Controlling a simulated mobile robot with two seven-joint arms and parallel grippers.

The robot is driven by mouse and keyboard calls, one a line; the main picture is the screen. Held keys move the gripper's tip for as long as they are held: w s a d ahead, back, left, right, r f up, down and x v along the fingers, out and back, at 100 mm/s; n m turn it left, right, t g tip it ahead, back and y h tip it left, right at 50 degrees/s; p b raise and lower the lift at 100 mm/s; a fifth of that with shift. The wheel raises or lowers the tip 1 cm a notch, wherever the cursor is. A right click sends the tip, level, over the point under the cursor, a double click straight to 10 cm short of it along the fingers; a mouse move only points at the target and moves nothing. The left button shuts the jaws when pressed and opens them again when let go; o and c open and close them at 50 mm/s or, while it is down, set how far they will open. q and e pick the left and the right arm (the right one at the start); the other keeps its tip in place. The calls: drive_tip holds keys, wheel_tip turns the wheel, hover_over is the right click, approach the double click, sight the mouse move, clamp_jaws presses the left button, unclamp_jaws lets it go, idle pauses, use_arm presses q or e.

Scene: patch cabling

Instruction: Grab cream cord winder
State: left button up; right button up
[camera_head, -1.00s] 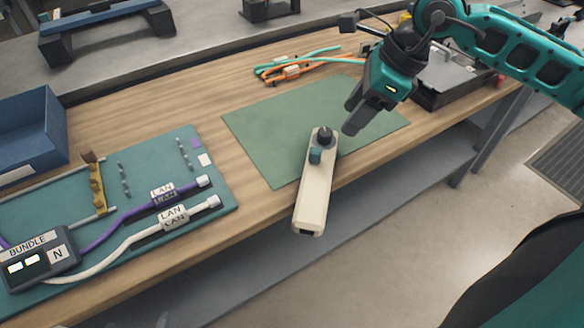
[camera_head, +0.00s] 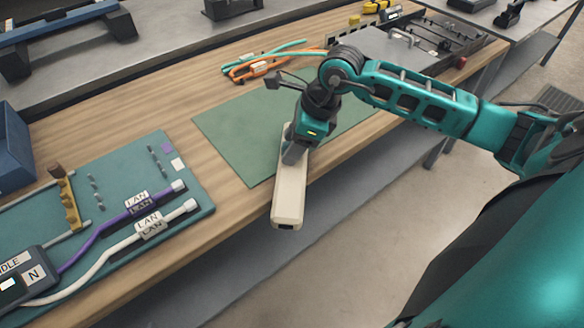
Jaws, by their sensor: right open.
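The cream cord winder (camera_head: 290,190) lies across the front edge of the green mat (camera_head: 233,140), its near end sticking out past the table edge. My right gripper (camera_head: 293,155) is directly over the winder's far half, pointing down at its dark knob. The gripper is open, with its fingers at the knob; they hide the knob, so I cannot tell whether they touch it. My left gripper is not in view.
A teal board (camera_head: 190,222) with purple and white LAN cables lies to the left. A blue bin (camera_head: 12,150) stands at the left edge. Orange and teal cables (camera_head: 262,66) lie behind the mat. A dark tray (camera_head: 425,42) sits at the back right.

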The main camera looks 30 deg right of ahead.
drive_tip(key=shift+f, duration=0.25)
clamp_jaws()
idle(0.3)
idle(0.9)
